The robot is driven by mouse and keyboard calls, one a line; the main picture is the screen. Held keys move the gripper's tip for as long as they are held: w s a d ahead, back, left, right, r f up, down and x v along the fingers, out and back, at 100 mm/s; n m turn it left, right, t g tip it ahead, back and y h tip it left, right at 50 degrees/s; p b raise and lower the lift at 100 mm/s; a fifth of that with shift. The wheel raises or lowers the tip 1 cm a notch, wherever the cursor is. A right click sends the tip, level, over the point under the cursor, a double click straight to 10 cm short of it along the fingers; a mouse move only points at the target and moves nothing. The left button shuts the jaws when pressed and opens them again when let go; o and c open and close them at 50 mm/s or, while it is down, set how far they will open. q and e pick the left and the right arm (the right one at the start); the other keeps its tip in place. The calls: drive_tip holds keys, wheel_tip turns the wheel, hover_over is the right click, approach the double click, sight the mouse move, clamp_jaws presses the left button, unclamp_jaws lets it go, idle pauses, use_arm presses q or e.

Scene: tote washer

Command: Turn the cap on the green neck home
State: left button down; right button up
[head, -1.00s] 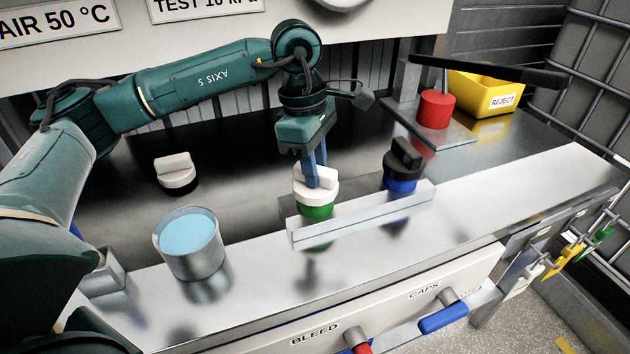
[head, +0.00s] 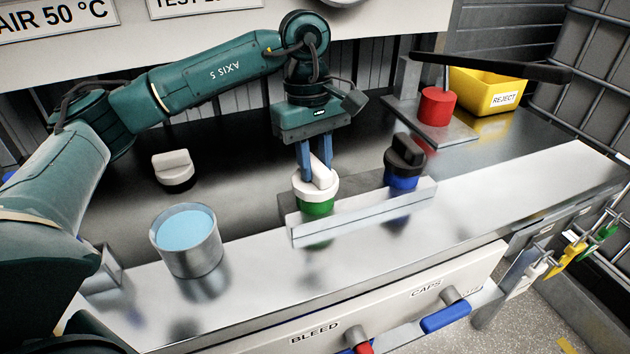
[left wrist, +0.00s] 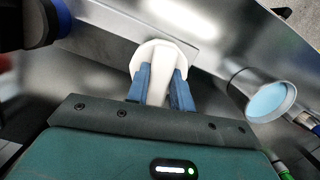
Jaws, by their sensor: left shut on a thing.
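A white cap (head: 302,192) with a raised grip bar sits on the green neck (head: 317,208), which stands behind a low metal rail. My left gripper (head: 316,175) reaches down from above, its blue fingers shut on either side of the cap's bar. In the left wrist view the bar of the white cap (left wrist: 157,58) stands between the two blue fingers (left wrist: 158,92). The green neck is hidden there beneath the cap. My right gripper is not in view.
A black cap on a blue neck (head: 402,182) stands just right. A loose white cap (head: 172,162) lies at the back left. A metal cup of blue liquid (head: 188,258) stands front left. A red cylinder (head: 436,107) and a yellow reject bin (head: 486,90) are at the back right.

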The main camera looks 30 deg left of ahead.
use_arm(q)
drive_tip(key=m, duration=0.2)
drive_tip(key=shift+m, duration=0.3)
drive_tip(key=c, duration=0.6)
unclamp_jaws()
drive_tip(key=shift+r+p, duration=2.15)
drive_tip(key=shift+r, duration=1.4)
drive_tip(key=shift+f, duration=0.1)
